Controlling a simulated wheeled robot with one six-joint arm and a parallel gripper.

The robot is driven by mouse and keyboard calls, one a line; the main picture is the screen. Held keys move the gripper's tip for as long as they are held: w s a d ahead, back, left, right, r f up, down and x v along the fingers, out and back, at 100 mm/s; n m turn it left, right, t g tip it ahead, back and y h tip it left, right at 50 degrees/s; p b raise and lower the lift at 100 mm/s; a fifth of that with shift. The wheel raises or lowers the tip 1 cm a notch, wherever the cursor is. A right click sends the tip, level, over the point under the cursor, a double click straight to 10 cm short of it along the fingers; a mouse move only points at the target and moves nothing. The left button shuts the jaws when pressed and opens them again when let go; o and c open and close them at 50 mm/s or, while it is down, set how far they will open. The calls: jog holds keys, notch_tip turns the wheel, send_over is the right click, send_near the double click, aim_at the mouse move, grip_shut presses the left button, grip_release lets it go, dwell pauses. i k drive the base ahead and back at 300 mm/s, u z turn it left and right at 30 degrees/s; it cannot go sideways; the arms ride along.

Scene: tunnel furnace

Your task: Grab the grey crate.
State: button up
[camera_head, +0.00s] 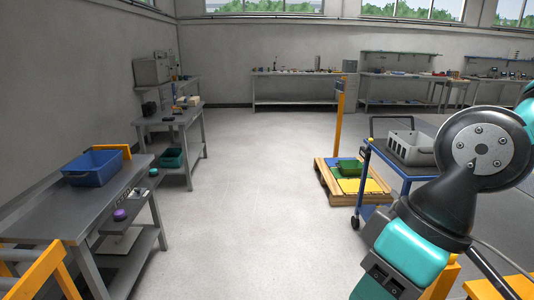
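A light grey crate (409,146) with slotted sides stands on the top shelf of a blue cart (378,149) at the right of the head view. Its right end is partly hidden behind my arm. My arm fills the right edge of the picture, with its dark grey and teal links in front of the cart. My gripper is outside the picture, so its state and its distance to the crate do not show.
A grey table (120,178) with a blue crate (93,168) stands at the left. The middle floor (250,200) is clear. Workbenches line the back wall.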

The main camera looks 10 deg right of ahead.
aim_at(412, 149)
jog(key=u, duration=0.25)
jog(key=i, duration=2.1)
jog(key=z, duration=0.7)
jog(key=i, duration=1.9)
jog(key=z, duration=1.1)
jog(key=i, duration=0.3)
jog(key=u, duration=0.05)
